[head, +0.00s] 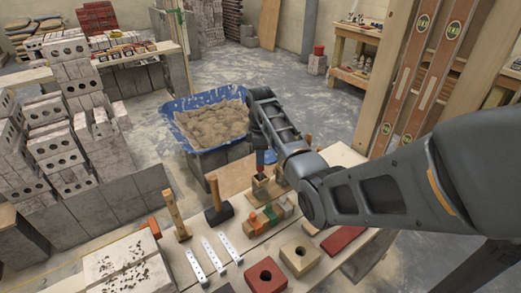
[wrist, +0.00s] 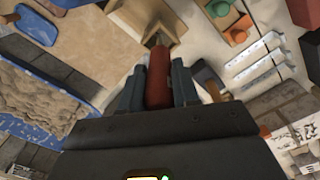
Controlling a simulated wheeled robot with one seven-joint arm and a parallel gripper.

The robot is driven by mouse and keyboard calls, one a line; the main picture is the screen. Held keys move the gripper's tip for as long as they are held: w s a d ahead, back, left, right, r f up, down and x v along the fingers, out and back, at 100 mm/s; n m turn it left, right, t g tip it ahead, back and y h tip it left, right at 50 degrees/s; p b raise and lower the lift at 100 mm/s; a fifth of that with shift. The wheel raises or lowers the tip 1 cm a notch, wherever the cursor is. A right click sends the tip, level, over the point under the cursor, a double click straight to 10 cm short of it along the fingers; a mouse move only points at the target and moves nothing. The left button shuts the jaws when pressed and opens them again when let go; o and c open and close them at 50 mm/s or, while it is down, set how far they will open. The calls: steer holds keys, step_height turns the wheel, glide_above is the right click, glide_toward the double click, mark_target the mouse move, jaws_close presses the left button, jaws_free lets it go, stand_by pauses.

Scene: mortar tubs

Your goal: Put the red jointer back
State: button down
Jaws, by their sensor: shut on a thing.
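The red jointer (wrist: 158,78) is between the two fingers of my gripper (wrist: 159,66), which is shut on its red handle. In the wrist view the holder (wrist: 148,22) lies just beyond the jointer's far end. I cannot tell whether the jointer's tip is inside the holder or above it.
A blue tub (head: 180,125) of mortar stands behind the bench. On the bench (head: 235,270) are a black-headed hammer (head: 218,213), orange and green pieces (head: 268,217), several metal strips (head: 214,256), and red (head: 266,277) and tan (head: 300,256) blocks with holes.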

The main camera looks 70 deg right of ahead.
steer(key=shift+f+b, duration=1)
steer(key=shift+f, duration=1.6)
steer(key=c, duration=0.8)
jaws_free()
steer(key=shift+o, duration=0.2)
steer(key=shift+r+b, duration=0.35)
steer(key=shift+r, duration=3.6)
